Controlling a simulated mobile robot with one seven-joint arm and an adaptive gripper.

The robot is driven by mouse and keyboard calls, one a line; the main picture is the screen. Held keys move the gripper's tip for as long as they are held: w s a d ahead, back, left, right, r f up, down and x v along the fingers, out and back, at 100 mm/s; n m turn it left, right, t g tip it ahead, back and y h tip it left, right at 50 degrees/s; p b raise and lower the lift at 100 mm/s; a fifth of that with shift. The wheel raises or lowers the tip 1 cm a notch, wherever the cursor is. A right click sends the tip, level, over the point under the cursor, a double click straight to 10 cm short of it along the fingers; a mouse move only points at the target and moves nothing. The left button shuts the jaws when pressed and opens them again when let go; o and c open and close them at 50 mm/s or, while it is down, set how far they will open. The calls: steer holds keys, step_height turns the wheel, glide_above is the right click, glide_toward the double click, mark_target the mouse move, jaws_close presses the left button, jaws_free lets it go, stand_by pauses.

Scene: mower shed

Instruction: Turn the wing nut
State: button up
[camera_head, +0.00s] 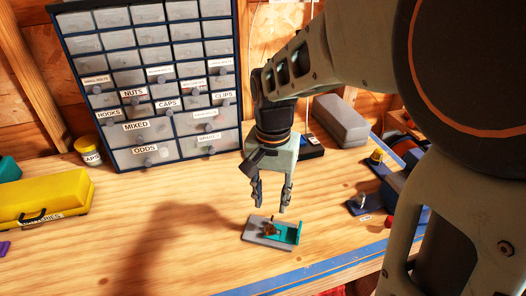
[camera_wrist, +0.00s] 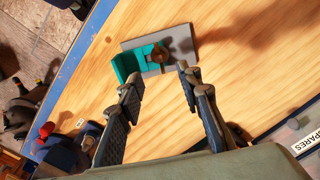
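The wing nut (camera_head: 270,229) is small and brownish-bronze. It sits on a grey plate with a teal bracket (camera_head: 289,234) that lies on the wooden workbench. In the wrist view the wing nut (camera_wrist: 160,53) shows near the top, beside the raised teal wall, on the grey plate (camera_wrist: 183,42). My gripper (camera_head: 271,207) points down above and just behind the plate. Its fingers are apart with nothing between them. In the wrist view my gripper (camera_wrist: 158,78) is also open, with its fingertips short of the wing nut. The exact angle of the wings is too small to tell.
A drawer cabinet (camera_head: 160,75) stands at the back of the bench. A yellow case (camera_head: 45,198) lies at the left. A grey box (camera_head: 340,121) and blue items (camera_head: 402,185) are at the right. Bare wood (camera_head: 150,235) lies left of the plate.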

mark_target(270, 222)
step_height(270, 222, down, 9)
steer(key=shift+r, duration=0.1)
steer(key=shift+c, duration=0.7)
jaws_close()
